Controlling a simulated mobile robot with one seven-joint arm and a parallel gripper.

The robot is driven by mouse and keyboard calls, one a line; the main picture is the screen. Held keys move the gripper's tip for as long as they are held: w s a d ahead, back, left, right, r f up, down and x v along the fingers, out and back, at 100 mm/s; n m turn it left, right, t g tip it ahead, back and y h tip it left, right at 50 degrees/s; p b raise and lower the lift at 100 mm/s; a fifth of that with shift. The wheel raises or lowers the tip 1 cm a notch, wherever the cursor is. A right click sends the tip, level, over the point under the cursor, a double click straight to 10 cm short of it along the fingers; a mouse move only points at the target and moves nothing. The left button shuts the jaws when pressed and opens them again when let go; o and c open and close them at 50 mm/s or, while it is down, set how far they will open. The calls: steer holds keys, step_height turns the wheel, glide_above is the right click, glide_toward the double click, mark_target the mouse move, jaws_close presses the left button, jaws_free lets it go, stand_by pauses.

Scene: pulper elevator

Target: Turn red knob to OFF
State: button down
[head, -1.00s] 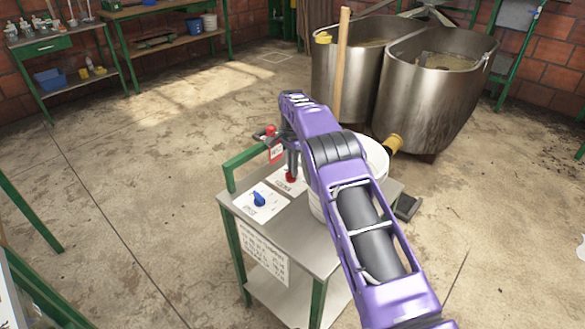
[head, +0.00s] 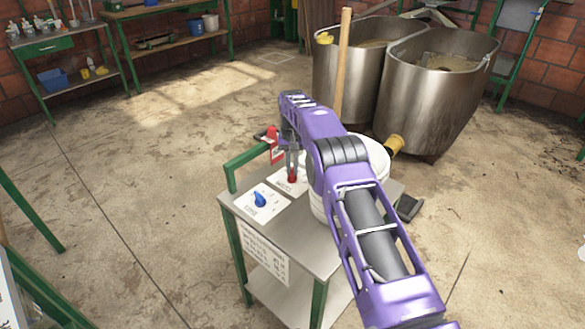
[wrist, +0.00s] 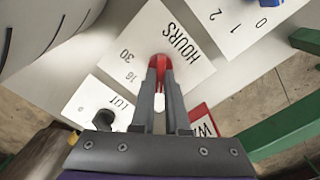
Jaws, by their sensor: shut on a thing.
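The red knob (head: 292,180) sits on a white plate on top of the small metal cart (head: 318,233). In the wrist view, the red knob (wrist: 158,65) is between my fingertips, on a plate marked "HOURS" with "30" beside it. My gripper (wrist: 160,82) is shut on the knob from above. In the head view, my gripper (head: 291,170) points down onto the knob, and the fingers partly hide it. The knob's pointer direction and any OFF mark cannot be made out.
A blue knob (head: 260,200) is on the neighbouring plate. A black knob (wrist: 97,119) shows on another plate. A white bucket (head: 372,160) stands close to my arm. A green rail (head: 245,163) edges the cart. Large steel vats (head: 430,95) are behind.

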mark_target(292, 171)
steer(key=shift+n, duration=1.2)
steer(key=c, duration=0.9)
jaws_free()
step_height(292, 171, up, 18)
steer(key=p, duration=0.6)
steer(key=shift+f, duration=0.25)
